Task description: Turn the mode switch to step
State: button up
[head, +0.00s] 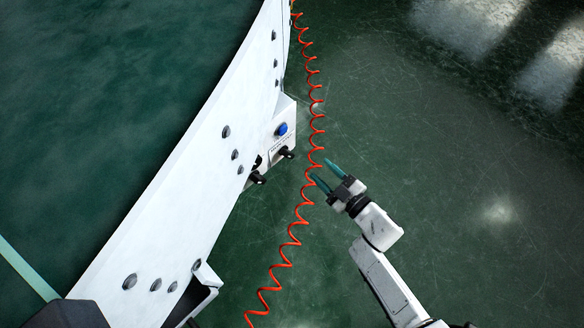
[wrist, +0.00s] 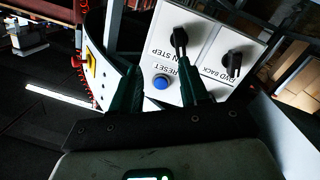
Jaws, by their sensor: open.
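The mode switch (wrist: 180,42) is a black knob on the white control panel (wrist: 203,42), with upside-down lettering ending in "STEP" beside it. Its handle stands roughly upright in the wrist view; I cannot tell which setting it points to. In the head view the panel (head: 272,144) is on the conveyor's side, its knobs small and dark. My gripper (head: 320,169) is open and empty, to the right of the panel and apart from it. In the wrist view my gripper (wrist: 158,63) has its right fingertip overlapping the picture just below the switch; contact is not visible.
A blue reset button (wrist: 161,81) shows between my fingers. A second black knob (wrist: 232,65), marked "FWD BACK", is to the right of the switch. A red coiled cable (head: 317,115) hangs between gripper and panel in the head view. The green floor on the right is clear.

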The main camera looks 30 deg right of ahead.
aim_at(291, 157)
jog(key=shift+n+y, duration=0.6)
jog(key=shift+y, duration=0.3)
jog(key=b+x, duration=0.1)
jog(key=x, duration=0.2)
jog(key=a+f+b+x, duration=0.1)
jog(key=b+x, duration=0.1)
jog(key=x, duration=0.2)
jog(key=a+b+x, duration=0.1)
jog(key=x, duration=0.2)
jog(key=shift+f, duration=0.3)
grip_shut()
